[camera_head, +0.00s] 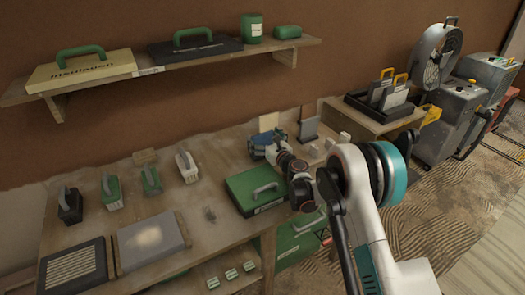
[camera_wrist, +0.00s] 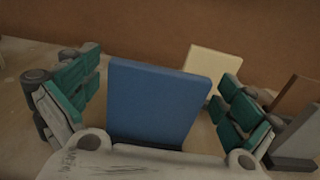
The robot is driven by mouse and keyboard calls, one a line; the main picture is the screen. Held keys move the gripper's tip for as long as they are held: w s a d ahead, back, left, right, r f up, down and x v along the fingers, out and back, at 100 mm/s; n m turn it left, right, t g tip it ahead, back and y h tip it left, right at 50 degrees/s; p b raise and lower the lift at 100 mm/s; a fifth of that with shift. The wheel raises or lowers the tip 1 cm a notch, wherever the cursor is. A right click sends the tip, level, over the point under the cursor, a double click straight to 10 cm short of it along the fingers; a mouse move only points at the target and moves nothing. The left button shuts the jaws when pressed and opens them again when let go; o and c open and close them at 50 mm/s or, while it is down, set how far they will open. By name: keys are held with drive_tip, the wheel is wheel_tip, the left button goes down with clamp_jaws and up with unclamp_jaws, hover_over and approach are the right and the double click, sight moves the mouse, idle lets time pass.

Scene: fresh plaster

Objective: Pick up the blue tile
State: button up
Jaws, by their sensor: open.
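The blue tile (camera_wrist: 155,103) stands on edge, leaning back slightly, in the middle of the wrist view. My gripper (camera_wrist: 160,100) is open, with one green-padded finger on each side of the tile and visible gaps to both. In the head view my gripper (camera_head: 268,145) is over the back of the workbench, past the green case; the arm and gripper hide most of the tile there.
A cream tile (camera_wrist: 205,75) stands behind the blue one at right, and a grey block (camera_wrist: 297,138) is beside the right finger. The green case (camera_head: 256,190) lies in front of my gripper on the workbench (camera_head: 215,150). A shelf (camera_head: 190,67) runs along the wall above.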

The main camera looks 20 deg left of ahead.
drive_tip(key=shift+a, duration=0.1)
drive_tip(key=shift+c, duration=0.2)
drive_tip(key=c, duration=1.7)
drive_tip(key=shift+r, duration=0.1)
